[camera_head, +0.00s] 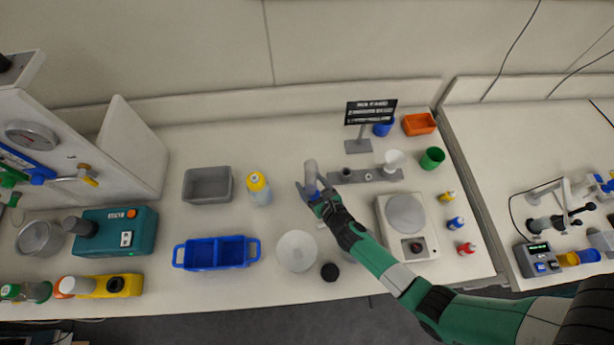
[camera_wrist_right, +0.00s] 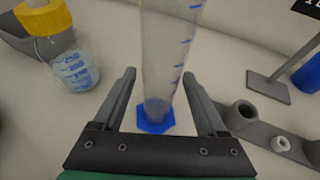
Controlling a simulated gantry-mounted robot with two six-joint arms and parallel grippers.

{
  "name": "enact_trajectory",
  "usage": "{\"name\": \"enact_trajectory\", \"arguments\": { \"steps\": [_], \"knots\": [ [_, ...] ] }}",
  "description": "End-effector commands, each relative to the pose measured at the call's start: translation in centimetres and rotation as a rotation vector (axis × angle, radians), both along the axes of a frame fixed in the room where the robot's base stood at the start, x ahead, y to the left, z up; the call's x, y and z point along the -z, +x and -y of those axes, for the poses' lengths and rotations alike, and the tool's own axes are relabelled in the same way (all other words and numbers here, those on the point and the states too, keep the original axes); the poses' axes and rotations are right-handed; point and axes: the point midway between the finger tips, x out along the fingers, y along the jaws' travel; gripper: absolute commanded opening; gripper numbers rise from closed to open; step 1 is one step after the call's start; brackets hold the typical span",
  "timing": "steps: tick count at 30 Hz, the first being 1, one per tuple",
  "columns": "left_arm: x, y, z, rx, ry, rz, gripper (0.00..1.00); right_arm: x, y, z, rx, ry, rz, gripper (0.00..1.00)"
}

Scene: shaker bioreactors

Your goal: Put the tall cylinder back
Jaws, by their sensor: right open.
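The tall cylinder (camera_head: 310,170) is a clear graduated cylinder with blue marks and a blue base. It stands on the table left of the grey rack. In the right wrist view the tall cylinder (camera_wrist_right: 168,50) rises between the two fingers of my right gripper (camera_wrist_right: 158,95), with a gap on each side. My right gripper (camera_head: 315,190) is open around the cylinder and not closed on it. The grey rack (camera_head: 362,177) has several sockets; one end of the rack (camera_wrist_right: 262,130) shows in the right wrist view. My left gripper is in neither view.
A yellow-capped bottle (camera_head: 259,190) and a grey bin (camera_head: 207,186) stand to the left. A sign on a stand (camera_head: 358,146) is behind the rack. A white scale (camera_head: 407,228) stands right.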

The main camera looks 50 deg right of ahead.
Motion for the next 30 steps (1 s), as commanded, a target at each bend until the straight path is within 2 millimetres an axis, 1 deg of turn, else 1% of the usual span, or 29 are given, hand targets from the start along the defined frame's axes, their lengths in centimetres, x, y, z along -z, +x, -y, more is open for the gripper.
{"name": "enact_trajectory", "arguments": {
  "steps": [1,4,6,9,26,28,30],
  "knots": [
    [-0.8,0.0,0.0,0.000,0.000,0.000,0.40,-0.7,-1.1,-0.4,-0.003,0.000,-0.002,0.74],
    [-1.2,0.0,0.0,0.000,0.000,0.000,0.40,-1.4,-2.7,-1.0,-0.002,0.000,-0.002,0.74],
    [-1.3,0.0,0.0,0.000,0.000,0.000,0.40,-1.7,-3.5,-1.3,-0.004,-0.001,0.000,0.74],
    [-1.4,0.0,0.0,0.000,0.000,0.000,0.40,-1.9,-4.1,-1.4,-0.001,-0.001,0.000,0.74],
    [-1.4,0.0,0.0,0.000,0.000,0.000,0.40,-1.9,-4.2,-1.4,-0.001,0.000,0.000,0.74],
    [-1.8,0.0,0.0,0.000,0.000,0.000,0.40,-2.4,-4.2,-1.4,-0.001,0.000,0.001,0.74],
    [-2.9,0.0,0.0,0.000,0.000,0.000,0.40,-3.5,-4.1,-1.4,-0.001,0.000,0.001,0.74]
  ]
}}
